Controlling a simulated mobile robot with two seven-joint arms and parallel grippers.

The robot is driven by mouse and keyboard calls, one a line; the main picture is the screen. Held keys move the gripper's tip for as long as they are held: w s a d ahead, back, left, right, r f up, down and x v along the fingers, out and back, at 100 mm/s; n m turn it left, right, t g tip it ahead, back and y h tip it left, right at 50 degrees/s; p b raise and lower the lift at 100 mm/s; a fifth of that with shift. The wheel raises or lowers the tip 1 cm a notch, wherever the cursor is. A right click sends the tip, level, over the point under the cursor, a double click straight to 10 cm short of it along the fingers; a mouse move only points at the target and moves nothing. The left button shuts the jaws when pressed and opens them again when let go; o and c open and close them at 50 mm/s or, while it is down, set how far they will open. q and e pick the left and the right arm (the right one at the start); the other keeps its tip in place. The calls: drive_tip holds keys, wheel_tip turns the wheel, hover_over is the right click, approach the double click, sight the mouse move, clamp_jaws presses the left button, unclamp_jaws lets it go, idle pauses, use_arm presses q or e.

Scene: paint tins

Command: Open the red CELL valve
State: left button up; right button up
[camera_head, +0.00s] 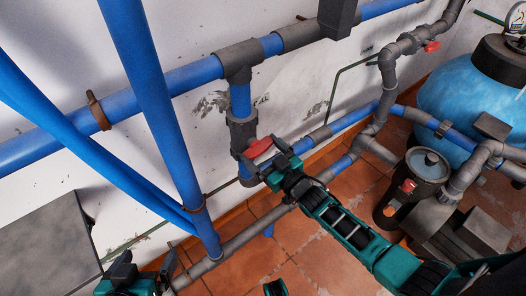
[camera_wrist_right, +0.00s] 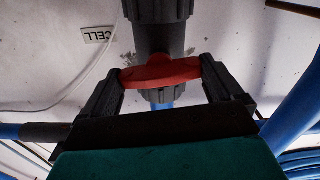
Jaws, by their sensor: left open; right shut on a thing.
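The red CELL valve handle (camera_head: 258,147) sits on a grey fitting of a vertical pipe, below a tee in the blue pipe. In the right wrist view the handle (camera_wrist_right: 160,74) lies crosswise between my fingers, under a grey valve body (camera_wrist_right: 160,35). A white label reading CELL (camera_wrist_right: 98,35) is on the wall beside it. My right gripper (camera_head: 264,157) is shut on the handle, one finger at each end. My left gripper (camera_head: 146,270) is open and empty at the bottom left, near the low grey pipe.
Blue pipes (camera_head: 155,100) cross the left side in front of the white wall. Another red valve handle (camera_head: 432,46) is at the upper right. A blue tank (camera_head: 455,95) and a dark pump unit (camera_head: 428,162) stand at the right. A grey box (camera_head: 45,245) is at the lower left.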

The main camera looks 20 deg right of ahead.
drive_tip(key=n, duration=0.4)
use_arm(q)
drive_tip(key=shift+w+d+f+b, duration=0.1)
drive_tip(key=shift+d+f+b, duration=0.4)
drive_tip(key=shift+b, duration=0.75)
use_arm(e)
drive_tip(key=n, duration=1.2)
drive_tip(key=shift+f, duration=0.1)
use_arm(q)
drive_tip(key=shift+a+f, duration=0.1)
drive_tip(key=shift+a, duration=0.05)
use_arm(e)
drive_tip(key=o, duration=0.6)
drive_tip(key=shift+o, duration=0.5)
drive_tip(key=shift+s, duration=0.15)
